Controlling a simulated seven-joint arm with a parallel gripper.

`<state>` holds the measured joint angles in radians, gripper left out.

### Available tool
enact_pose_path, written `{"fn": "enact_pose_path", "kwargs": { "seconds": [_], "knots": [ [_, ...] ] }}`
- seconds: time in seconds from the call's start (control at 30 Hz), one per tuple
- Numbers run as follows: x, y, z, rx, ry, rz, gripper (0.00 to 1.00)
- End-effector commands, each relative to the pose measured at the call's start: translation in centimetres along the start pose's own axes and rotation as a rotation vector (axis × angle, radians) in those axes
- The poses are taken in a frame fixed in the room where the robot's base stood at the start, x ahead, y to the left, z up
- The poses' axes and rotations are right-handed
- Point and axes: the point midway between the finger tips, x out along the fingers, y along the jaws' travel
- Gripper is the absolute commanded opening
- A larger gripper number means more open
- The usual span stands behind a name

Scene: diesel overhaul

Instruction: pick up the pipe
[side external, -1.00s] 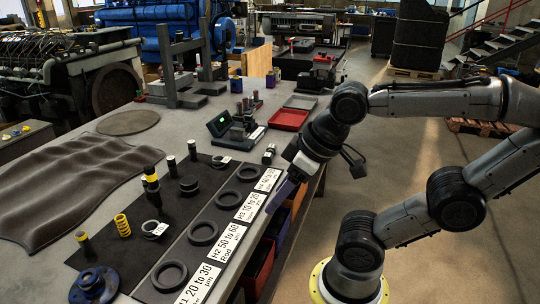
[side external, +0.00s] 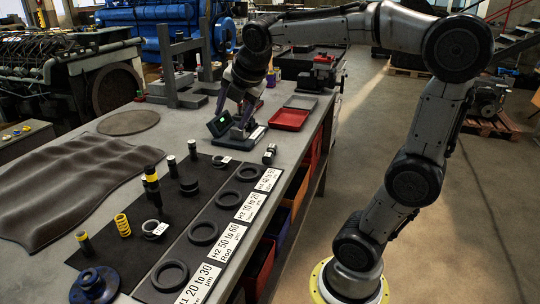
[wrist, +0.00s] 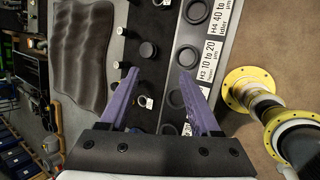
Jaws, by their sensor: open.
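I cannot tell for certain which thing is the pipe. Upright candidates on the black mat (side external: 110,262) are a tall black cylinder with a yellow band (side external: 151,183), a black-and-yellow cylinder (side external: 85,244) and small dark cylinders with pale tops (side external: 172,166). A dark cylinder (side external: 269,154) with a pale band sits by the table's right edge. My gripper (side external: 236,120) points down beside the small device with a green screen (side external: 219,124), partly hiding it. In the wrist view my gripper (wrist: 159,70) has its purple fingers apart, with nothing between them, above the mat.
Black rings (side external: 203,232) lie along a labelled strip at the table's right edge. A yellow spring (side external: 122,225), a blue flanged part (side external: 94,285) and a grey wavy pad (side external: 70,185) lie to the left. A red tray (side external: 289,119) and dark upright stands (side external: 168,70) are farther back.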

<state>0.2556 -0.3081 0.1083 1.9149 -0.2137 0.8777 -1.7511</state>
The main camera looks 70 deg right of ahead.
Motion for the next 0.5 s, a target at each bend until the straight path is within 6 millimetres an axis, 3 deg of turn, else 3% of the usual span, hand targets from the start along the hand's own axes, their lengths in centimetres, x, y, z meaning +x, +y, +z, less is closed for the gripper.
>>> {"fn": "enact_pose_path", "kwargs": {
  "seconds": [0.1,0.23,0.4,0.5],
  "knots": [
    [4.5,1.9,5.5,-0.186,-0.058,-0.092,0.64],
    [9.9,1.8,11.5,-0.312,-0.084,-0.203,0.64],
    [16.3,-1.6,17.8,-0.289,-0.079,-0.335,0.64],
    [19.0,-4.3,19.6,-0.242,-0.06,-0.394,0.64]
  ]
}}
